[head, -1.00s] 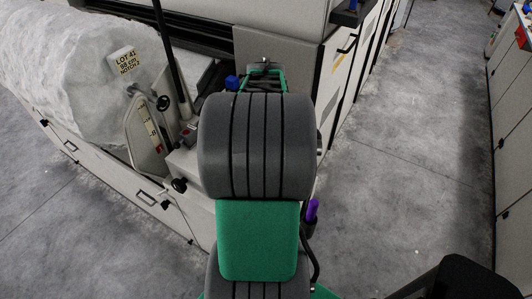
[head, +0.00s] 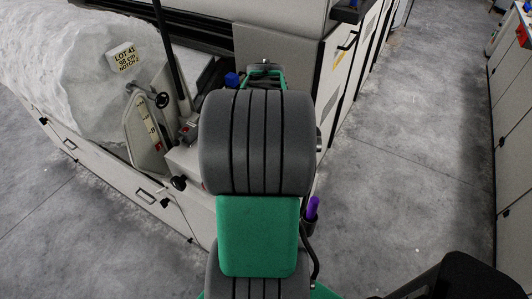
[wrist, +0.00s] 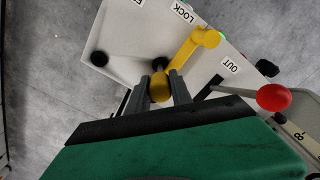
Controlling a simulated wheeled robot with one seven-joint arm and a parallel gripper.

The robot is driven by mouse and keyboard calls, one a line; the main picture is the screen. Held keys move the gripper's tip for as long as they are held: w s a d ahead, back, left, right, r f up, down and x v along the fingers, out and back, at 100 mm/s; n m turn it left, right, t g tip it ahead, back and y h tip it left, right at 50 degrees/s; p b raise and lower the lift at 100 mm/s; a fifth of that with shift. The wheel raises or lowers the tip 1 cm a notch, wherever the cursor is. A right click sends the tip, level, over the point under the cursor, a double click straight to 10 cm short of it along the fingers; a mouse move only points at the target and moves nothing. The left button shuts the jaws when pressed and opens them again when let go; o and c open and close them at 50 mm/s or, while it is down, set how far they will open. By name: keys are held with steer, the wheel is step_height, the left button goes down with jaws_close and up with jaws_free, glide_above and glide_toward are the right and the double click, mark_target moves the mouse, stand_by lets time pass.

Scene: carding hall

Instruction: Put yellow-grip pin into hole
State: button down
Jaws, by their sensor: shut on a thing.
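In the wrist view my gripper (wrist: 161,90) has its two dark fingers closed around a rounded yellow grip (wrist: 160,87), which I take to be the yellow-grip pin. The pin's shaft is not clearly visible. A dark round spot (wrist: 160,64) shows just beyond the grip, and another dark round spot (wrist: 99,58) sits on the pale panel (wrist: 125,42) to the left. I cannot tell whether either is the hole. In the head view my own arm hides the gripper and the pin.
A yellow lever (wrist: 200,45) lies just beyond the grip, near LOCK and OUT labels. A red knob (wrist: 273,97) stands to the right. In the head view a wrapped white roll (head: 75,70) lies left of the machine panel (head: 146,130). Grey floor (head: 400,150) is open at right.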

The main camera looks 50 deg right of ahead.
steer(key=shift+f+b, duration=1.25)
steer(key=shift+f, duration=0.8)
steer(key=c, duration=1.1)
jaws_free()
steer(key=shift+o, duration=0.2)
steer(key=shift+r, duration=0.1)
step_height(320, 180, up, 8)
steer(key=shift+f, duration=0.1)
